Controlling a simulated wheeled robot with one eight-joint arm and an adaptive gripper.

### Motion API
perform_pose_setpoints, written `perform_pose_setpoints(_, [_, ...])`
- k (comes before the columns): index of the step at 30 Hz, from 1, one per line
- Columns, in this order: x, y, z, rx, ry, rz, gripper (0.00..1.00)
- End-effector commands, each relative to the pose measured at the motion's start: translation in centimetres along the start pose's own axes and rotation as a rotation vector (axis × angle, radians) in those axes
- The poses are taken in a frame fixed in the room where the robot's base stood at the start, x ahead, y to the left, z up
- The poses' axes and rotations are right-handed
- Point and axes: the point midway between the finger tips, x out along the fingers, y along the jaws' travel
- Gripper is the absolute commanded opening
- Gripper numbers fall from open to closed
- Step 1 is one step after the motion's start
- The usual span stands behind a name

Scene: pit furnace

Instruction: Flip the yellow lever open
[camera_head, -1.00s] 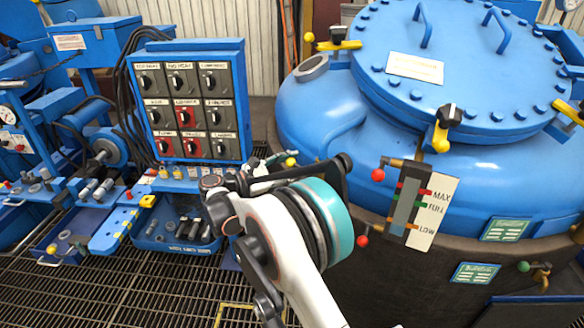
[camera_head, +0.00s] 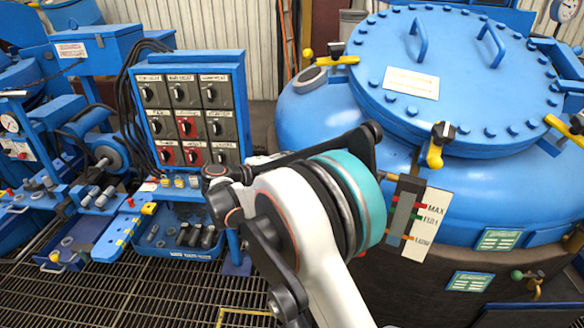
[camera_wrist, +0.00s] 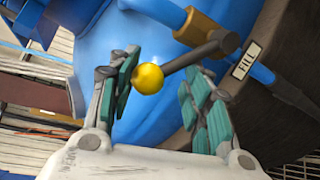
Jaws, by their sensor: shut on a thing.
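The yellow lever's ball knob (camera_wrist: 148,77) shows in the wrist view, between the two fingers of my gripper (camera_wrist: 163,88) and against the left finger's teal pads. My gripper is shut on the lever. The lever's dark rod runs from the knob up and right to a grey hub next to a brass valve body (camera_wrist: 201,29). The valve sits on a blue pipe beside a "FILL" label (camera_wrist: 246,60). In the head view, my arm hides the lever and the gripper's fingertips.
The large blue furnace vessel (camera_head: 310,120) with its bolted lid fills the right. A level gauge (camera_head: 427,225) stands close to the right of my wrist. A switch panel (camera_head: 188,115) is at the left, above a blue tool tray. Grating floor lies in front.

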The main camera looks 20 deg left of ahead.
Motion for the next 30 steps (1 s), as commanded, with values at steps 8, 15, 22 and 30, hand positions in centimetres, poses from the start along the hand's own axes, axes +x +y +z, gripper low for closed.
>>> perform_pose_setpoints(8, [0.2,1.0,2.0,0.217,0.041,-0.036,0.02])
perform_pose_setpoints(15, [0.3,1.1,2.9,0.349,0.073,-0.059,0.02])
perform_pose_setpoints(22, [0.4,1.0,3.4,0.413,0.088,-0.072,0.02])
perform_pose_setpoints(30, [0.4,0.9,3.4,0.43,0.093,-0.078,0.02])
